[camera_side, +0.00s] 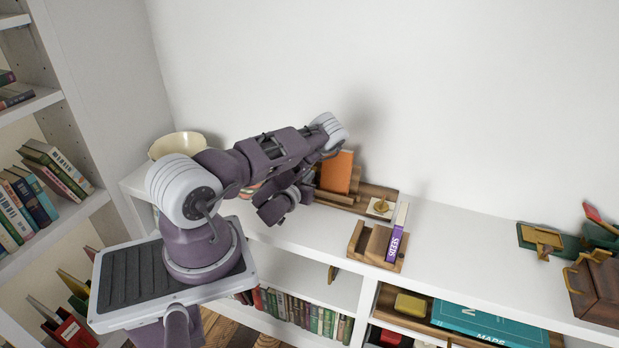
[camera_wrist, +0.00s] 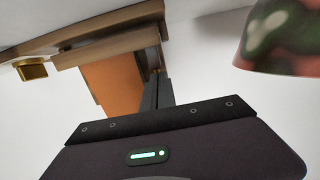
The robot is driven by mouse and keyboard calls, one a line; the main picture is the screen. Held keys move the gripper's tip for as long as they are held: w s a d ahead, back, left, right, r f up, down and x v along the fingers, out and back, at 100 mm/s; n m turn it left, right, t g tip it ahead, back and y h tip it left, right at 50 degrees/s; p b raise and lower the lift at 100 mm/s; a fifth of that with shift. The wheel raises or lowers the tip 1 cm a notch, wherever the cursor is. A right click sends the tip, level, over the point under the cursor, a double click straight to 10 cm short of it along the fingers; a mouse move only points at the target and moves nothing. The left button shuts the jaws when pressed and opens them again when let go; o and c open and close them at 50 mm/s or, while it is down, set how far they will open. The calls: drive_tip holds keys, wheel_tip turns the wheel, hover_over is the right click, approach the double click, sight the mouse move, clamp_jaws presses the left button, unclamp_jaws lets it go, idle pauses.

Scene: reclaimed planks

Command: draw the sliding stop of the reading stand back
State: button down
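The reading stand (camera_side: 345,200) is a low wooden stand on the white shelf top near the wall, with an orange book (camera_side: 337,171) upright in it. A brass knob (camera_side: 381,207) sits on a pale plate at its right end; this appears to be the sliding stop. In the wrist view the stand (camera_wrist: 110,45), orange book (camera_wrist: 115,80) and brass knob (camera_wrist: 32,70) show at upper left. My gripper (camera_wrist: 157,92) has its dark fingers close together, with nothing visible between them. It is left of the stand, apart from the knob. The arm hides the stand's left part.
A wooden holder (camera_side: 369,243) with a purple book (camera_side: 397,237) stands in front of the stand. A rounded patterned object (camera_wrist: 280,40) is close at right in the wrist view. A cream bowl (camera_side: 177,144) stands at left.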

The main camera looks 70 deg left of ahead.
drive_tip(key=v, duration=0.3)
drive_tip(key=f+v, duration=0.1)
drive_tip(key=v, duration=0.1)
idle(0.4)
